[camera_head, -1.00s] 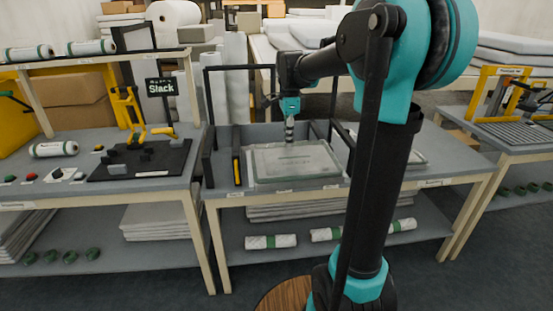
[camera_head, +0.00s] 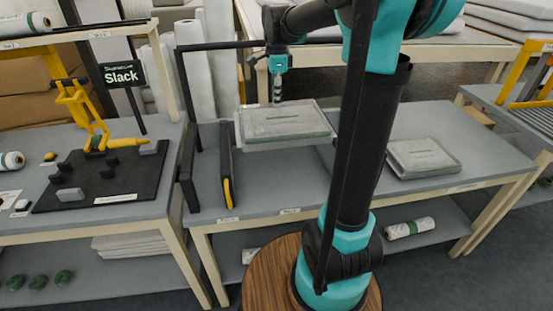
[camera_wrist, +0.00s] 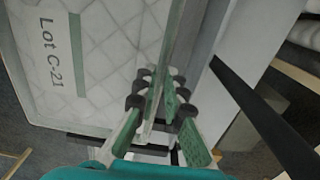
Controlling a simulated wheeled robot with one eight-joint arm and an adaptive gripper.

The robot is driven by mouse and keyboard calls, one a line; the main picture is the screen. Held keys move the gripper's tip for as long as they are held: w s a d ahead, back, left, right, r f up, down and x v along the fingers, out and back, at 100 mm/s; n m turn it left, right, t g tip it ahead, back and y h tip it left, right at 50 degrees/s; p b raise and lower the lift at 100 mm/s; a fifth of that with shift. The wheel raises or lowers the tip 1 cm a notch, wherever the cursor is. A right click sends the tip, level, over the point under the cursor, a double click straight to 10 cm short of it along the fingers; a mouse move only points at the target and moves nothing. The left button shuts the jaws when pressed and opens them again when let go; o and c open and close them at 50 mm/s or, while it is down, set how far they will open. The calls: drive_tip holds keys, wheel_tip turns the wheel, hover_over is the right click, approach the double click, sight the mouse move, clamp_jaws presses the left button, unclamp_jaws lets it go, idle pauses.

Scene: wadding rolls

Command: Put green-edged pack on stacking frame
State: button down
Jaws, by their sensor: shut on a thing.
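The pack with a green-tinted edge (camera_head: 285,124) hangs level from my gripper (camera_head: 277,98), above the middle table. My gripper is shut on its rim. In the wrist view the pack (camera_wrist: 105,65) shows quilted white wadding, a green stripe and the label "Lot C-21", with its rim between the fingers (camera_wrist: 157,100).
A second, similar pack (camera_head: 423,157) lies on the right of the middle table (camera_head: 400,195). A tall black frame (camera_head: 183,100) and a black upright with a yellow strip (camera_head: 226,165) stand between the held pack and the left table. White rolls stand behind.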

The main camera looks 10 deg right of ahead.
drive_tip(key=shift+w+f, duration=0.2)
drive_tip(key=shift+f, duration=0.15)
wheel_tip(320, 180, down, 19)
drive_tip(key=shift+f, duration=0.1)
drive_tip(key=c, duration=1.6)
unclamp_jaws()
wheel_tip(320, 180, up, 12)
drive_tip(key=shift+r, duration=0.1)
